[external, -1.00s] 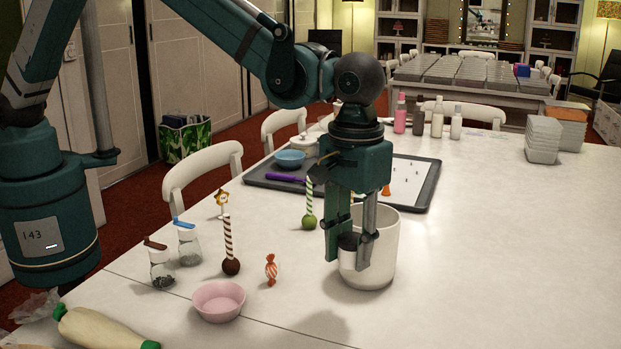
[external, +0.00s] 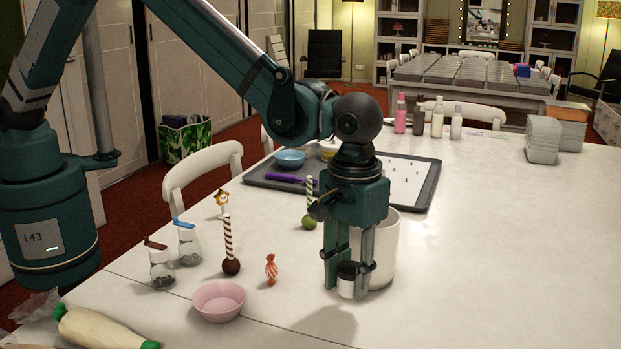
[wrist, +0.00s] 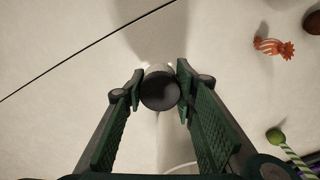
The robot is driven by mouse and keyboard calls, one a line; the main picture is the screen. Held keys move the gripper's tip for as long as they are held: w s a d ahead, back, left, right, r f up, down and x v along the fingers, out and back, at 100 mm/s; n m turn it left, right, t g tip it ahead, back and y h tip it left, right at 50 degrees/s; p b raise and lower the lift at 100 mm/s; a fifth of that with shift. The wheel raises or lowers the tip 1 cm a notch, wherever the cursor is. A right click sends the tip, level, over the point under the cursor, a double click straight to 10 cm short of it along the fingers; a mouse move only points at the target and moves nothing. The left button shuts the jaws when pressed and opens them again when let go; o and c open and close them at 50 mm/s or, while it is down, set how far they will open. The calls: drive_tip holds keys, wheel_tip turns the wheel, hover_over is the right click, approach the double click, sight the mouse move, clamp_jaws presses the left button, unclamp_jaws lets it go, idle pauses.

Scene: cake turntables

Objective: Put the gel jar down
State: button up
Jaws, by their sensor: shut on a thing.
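The gel jar (external: 347,284) is a small pale jar with a dark lid, and its lid fills the gap between the fingers in the wrist view (wrist: 160,92). My gripper (external: 348,282) is shut on it, with one finger on each side. The jar is upright, just in front of the large white pot. It is low over the table (external: 450,290); I cannot tell whether its base touches the surface. In the wrist view the fingertips of my gripper (wrist: 158,88) point at the pale tabletop.
The white pot (external: 385,250) stands close behind the jar. To the left are a wrapped candy (external: 271,270), a pink bowl (external: 219,301), a dark cake pop (external: 231,266) and two shakers (external: 161,272). A grey tray (external: 427,190) lies behind. The table is clear to the right.

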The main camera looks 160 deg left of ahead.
sight(347, 313)
drive_tip(key=shift+f, duration=0.55)
drive_tip(key=shift+f+b, duration=0.3)
drive_tip(key=shift+f, duration=1.6)
drive_tip(key=shift+f, duration=0.2)
drive_tip(key=o, duration=0.9)
drive_tip(key=shift+r, duration=0.25)
wheel_tip(347, 313, up, 12)
drive_tip(key=shift+p, duration=0.8)
